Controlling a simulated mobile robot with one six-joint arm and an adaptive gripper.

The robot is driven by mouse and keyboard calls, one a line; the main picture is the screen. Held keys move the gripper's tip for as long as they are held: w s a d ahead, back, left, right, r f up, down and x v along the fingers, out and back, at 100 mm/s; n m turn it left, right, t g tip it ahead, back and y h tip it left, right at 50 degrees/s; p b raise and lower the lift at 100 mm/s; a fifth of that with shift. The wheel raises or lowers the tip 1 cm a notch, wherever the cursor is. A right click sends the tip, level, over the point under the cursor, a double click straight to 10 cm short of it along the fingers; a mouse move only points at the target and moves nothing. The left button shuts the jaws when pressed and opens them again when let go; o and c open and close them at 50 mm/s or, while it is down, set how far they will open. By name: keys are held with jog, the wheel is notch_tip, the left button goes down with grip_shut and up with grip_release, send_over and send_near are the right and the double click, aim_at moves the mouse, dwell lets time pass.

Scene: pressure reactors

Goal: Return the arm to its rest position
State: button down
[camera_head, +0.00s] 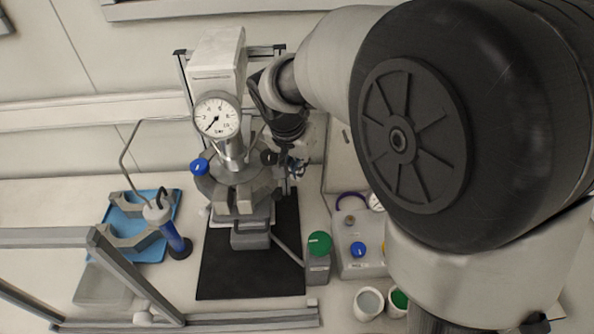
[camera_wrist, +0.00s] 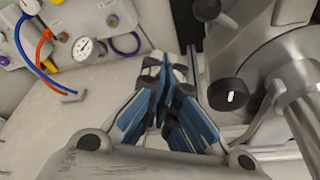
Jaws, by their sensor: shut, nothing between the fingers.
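My gripper (camera_wrist: 165,95) is shut and empty in the wrist view, its blue-padded fingers together. In the head view my gripper (camera_head: 292,168) is small and partly dark, close to the right side of the pressure reactor (camera_head: 238,185). The reactor has a round gauge (camera_head: 217,115) on top and a blue knob (camera_head: 199,166) at its left. In the wrist view the reactor's metal body (camera_wrist: 275,75) and a black knob (camera_wrist: 228,94) are just right of my fingers. I cannot tell whether anything touches. My arm reaches in from the right.
A black mat (camera_head: 225,275) lies under the reactor. A blue tray (camera_head: 150,250) with grey clamp parts is at the left. A control box (camera_head: 355,258), a green knob (camera_head: 319,243) and small jars (camera_head: 369,303) stand at the right. A grey frame (camera_head: 95,240) crosses the lower left.

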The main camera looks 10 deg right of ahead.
jog(key=a+v, duration=0.1)
jog(key=v, duration=0.5)
jog(key=s+d+r+n+y+b, duration=0.1)
jog(key=s+d, duration=0.2)
jog(key=s, duration=0.3)
jog(key=s+d+r+n, duration=0.2)
jog(key=s+d, duration=0.1)
jog(key=s, duration=0.2)
jog(key=s+d+f+n+b, duration=0.1)
jog(key=s+f, duration=0.1)
jog(key=s, duration=0.4)
jog(key=s+d+f+n+t+y+b, duration=0.1)
jog(key=s+f+n, duration=0.1)
jog(key=s, duration=0.5)
jog(key=shift+s+d+f+t, duration=0.2)
jog(key=shift+s+f+t, duration=0.1)
jog(key=shift+s, duration=0.05)
jog(key=c, duration=2.3)
grip_release()
